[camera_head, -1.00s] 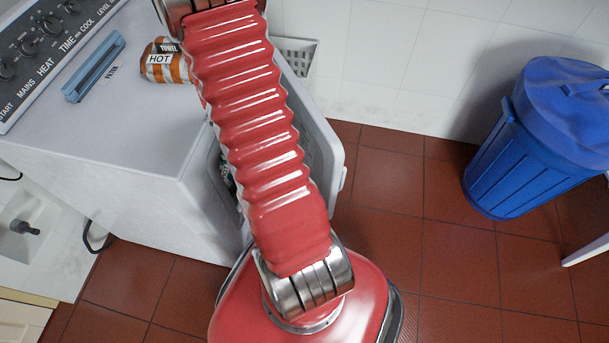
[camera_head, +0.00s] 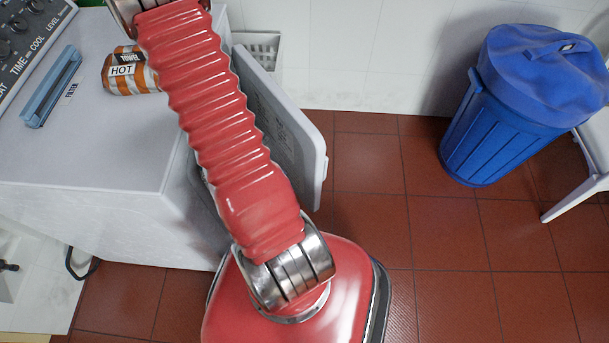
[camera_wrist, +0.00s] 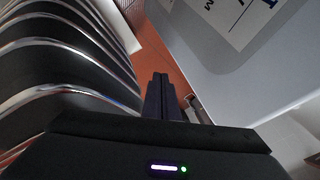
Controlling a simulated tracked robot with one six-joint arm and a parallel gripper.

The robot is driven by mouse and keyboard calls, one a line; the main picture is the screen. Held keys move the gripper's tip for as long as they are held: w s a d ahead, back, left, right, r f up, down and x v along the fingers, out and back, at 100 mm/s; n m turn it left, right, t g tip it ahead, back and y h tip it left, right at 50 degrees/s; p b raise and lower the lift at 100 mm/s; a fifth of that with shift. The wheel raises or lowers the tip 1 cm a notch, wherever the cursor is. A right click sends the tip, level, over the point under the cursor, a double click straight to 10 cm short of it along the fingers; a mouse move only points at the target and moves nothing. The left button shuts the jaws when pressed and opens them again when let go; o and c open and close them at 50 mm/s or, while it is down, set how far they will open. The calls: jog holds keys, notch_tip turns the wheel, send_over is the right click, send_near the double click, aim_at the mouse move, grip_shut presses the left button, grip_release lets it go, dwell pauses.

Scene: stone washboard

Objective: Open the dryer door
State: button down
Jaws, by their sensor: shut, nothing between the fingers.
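The dryer (camera_head: 110,150) is the white machine at the left in the head view. Its pale grey door (camera_head: 300,150) stands ajar, angled out from the dryer's right-hand side and partly hidden behind my red arm. My gripper (camera_wrist: 160,88) shows in the wrist view with its dark fingers together and nothing between them. A grey panel (camera_wrist: 215,75) with a white label, apparently the door, lies just right of the fingers; I cannot tell whether they touch it. The gripper is hidden in the head view.
A striped HOT can (camera_head: 122,78) and a blue filter piece (camera_head: 50,88) are on the dryer top. A white basket (camera_head: 262,50) is by the wall. A blue lidded bin (camera_head: 490,130) and white furniture (camera_head: 590,150) stand right. Red tiled floor between is clear.

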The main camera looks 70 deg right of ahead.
jog(key=s+d+f, duration=0.4)
jog(key=s+f, duration=0.2)
jog(key=s, duration=0.1)
jog(key=shift+s+f, duration=0.2)
jog(key=shift+f, duration=0.05)
dwell(0.4)
